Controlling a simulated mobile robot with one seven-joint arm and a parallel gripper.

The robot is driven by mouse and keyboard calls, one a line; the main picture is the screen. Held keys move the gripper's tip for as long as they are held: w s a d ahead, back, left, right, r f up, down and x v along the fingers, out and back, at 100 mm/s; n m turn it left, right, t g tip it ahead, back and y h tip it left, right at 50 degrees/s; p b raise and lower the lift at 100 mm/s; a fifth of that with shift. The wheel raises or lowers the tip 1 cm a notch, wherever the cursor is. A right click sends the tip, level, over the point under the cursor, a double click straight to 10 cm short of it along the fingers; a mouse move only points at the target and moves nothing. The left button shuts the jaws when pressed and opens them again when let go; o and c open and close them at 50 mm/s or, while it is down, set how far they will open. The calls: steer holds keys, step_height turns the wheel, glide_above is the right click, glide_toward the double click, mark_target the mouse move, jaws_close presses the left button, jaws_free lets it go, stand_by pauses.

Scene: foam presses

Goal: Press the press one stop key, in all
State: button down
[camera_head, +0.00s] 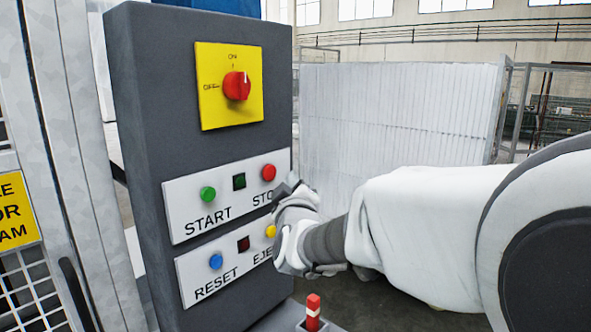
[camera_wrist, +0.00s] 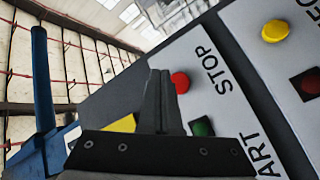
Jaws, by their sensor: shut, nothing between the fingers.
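The red STOP key (camera_head: 269,173) is a round button at the upper right of the white START/STOP plate (camera_head: 203,225) on a dark grey control box. My gripper (camera_head: 291,182) is shut and empty, its tip just right of and below the STOP key, covering the end of the STOP label. In the wrist view the closed fingers (camera_wrist: 160,80) point up beside the red STOP key (camera_wrist: 180,82), which shows just right of them. I cannot tell whether the fingertips touch the plate; the key itself looks uncovered.
A green START key (camera_head: 208,193) and a dark green square lamp (camera_head: 239,182) share the plate. Below are a blue RESET key (camera_head: 216,262), a dark red lamp (camera_head: 244,244) and a yellow EJECT key (camera_head: 271,231) close to my wrist. Above is a red rotary switch (camera_head: 237,86) on yellow.

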mark_target(276, 170)
steer(key=shift+w+a, duration=0.9)
steer(key=shift+a, duration=0.3)
steer(key=shift+p, duration=0.3)
stand_by(0.9)
steer(key=shift+w+a, duration=0.3)
steer(key=shift+w+a, duration=0.25)
steer(key=shift+a, duration=0.1)
stand_by(0.8)
steer(key=shift+s+d, duration=0.55)
steer(key=shift+d, duration=0.1)
steer(key=s+d+b, duration=0.1)
steer(key=d, duration=0.1)
steer(key=s+d, duration=0.2)
steer(key=shift+b, duration=0.4)
